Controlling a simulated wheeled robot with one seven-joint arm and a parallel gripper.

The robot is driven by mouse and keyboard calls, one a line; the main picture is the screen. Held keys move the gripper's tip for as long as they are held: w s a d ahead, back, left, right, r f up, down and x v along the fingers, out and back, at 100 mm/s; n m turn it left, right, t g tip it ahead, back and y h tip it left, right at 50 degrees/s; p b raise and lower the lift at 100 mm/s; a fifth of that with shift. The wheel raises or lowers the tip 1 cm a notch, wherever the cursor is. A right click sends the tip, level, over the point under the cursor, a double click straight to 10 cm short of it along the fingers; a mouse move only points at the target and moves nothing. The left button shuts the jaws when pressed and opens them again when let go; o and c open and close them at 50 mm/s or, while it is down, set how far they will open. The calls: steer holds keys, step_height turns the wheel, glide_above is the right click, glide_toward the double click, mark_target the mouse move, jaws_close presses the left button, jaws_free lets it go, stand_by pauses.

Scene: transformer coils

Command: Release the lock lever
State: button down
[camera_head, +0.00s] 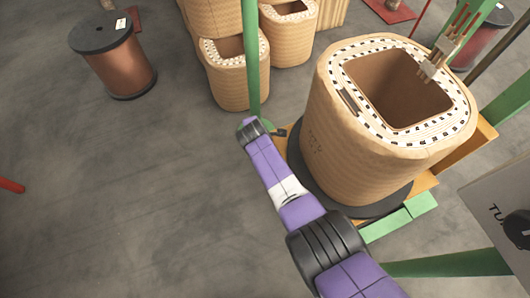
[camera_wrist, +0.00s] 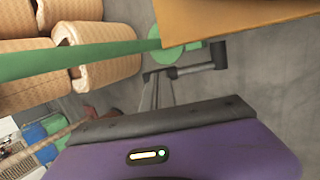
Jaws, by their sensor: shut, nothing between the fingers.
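My gripper (camera_wrist: 157,78) is shut and empty. Its grey fingertips are close to the lever's left end; I cannot tell whether they touch. In the head view, my purple arm reaches to the green post, left of the large coil (camera_head: 335,140). A small dark part (camera_head: 280,132) shows there; the fingers cannot be made out.
The large coil stands on a dark disc (camera_head: 372,207) over an orange-yellow and green frame. A green post (camera_head: 251,60) rises close to my arm. More wicker-textured coils (camera_head: 288,35) stand behind, and a copper spool (camera_head: 117,65) at upper left.

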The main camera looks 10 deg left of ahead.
steer(key=shift+w+a+f+g+h+b, duration=0.3)
steer(key=shift+f+g+b, duration=0.1)
steer(key=shift+b, duration=0.8)
steer(key=shift+w+a+f+g+h+b, duration=0.2)
steer(key=shift+w+f+g+b, duration=0.15)
steer(key=shift+b, duration=0.85)
steer(key=shift+f+g+b, duration=0.1)
steer(key=shift+g+b, duration=0.15)
steer(key=shift+b, duration=0.4)
steer(key=shift+w+a+f+b, duration=0.25)
steer(key=shift+f+b, duration=0.2)
steer(key=shift+b, duration=0.85)
steer(key=b+x, duration=0.1)
steer(key=b, duration=0.2)
steer(key=b+x, duration=0.2)
steer(key=b, duration=0.1)
steer(key=shift+w+a+r, duration=0.1)
steer(key=shift+a+r, duration=0.05)
steer(key=shift+a, duration=0.1)
steer(key=shift+d+f+b, duration=0.1)
steer(key=shift+f+b, duration=0.15)
steer(key=shift+b, duration=0.1)
steer(key=shift+r+p, duration=0.6)
steer(key=shift+p, duration=0.2)
step_height(320, 180, up, 13)
steer(key=s+a+p, duration=0.1)
steer(key=a+p, duration=0.1)
steer(key=p, duration=0.7)
steer(key=shift+a+r, duration=0.25)
steer(key=shift+a, duration=0.1)
